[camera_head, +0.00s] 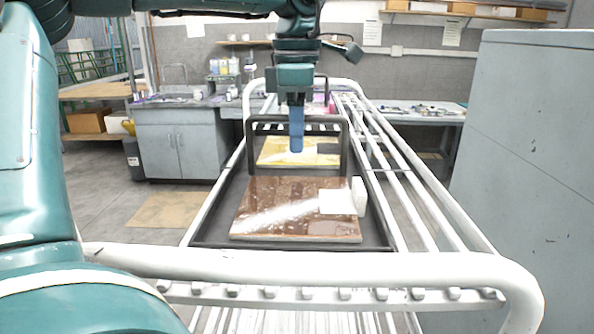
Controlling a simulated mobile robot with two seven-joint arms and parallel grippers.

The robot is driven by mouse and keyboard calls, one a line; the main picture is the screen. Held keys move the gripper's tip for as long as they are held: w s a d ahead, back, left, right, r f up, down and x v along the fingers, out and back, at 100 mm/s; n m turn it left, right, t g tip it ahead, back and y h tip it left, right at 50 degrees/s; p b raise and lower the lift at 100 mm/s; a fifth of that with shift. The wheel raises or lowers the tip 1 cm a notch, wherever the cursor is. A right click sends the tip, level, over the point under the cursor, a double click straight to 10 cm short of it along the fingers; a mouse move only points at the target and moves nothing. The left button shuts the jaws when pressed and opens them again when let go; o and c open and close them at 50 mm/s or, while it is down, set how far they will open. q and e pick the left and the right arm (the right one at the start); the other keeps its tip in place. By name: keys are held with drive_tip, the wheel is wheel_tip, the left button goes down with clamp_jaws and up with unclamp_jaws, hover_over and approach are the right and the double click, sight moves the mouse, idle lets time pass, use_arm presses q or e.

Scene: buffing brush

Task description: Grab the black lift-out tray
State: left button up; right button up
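The black lift-out tray (210,244) lies on a white tubular rack in the middle of the camera_head view. Its raised black handle (325,119) spans the tray crosswise. My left gripper (296,145) points down at the middle of the handle, and its blue finger covers part of the crossbar. I see it edge-on, with one finger showing, so its opening and any contact with the handle are unclear. My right gripper is out of view.
A brown board (275,205) with a pale block (358,196) lies in the tray's near part. A yellowish board (275,152) lies behind the handle. White rails (410,190) run along the right. A large grey cabinet (530,180) stands at the right.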

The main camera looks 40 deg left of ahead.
use_arm(q)
clamp_jaws()
idle(1.1)
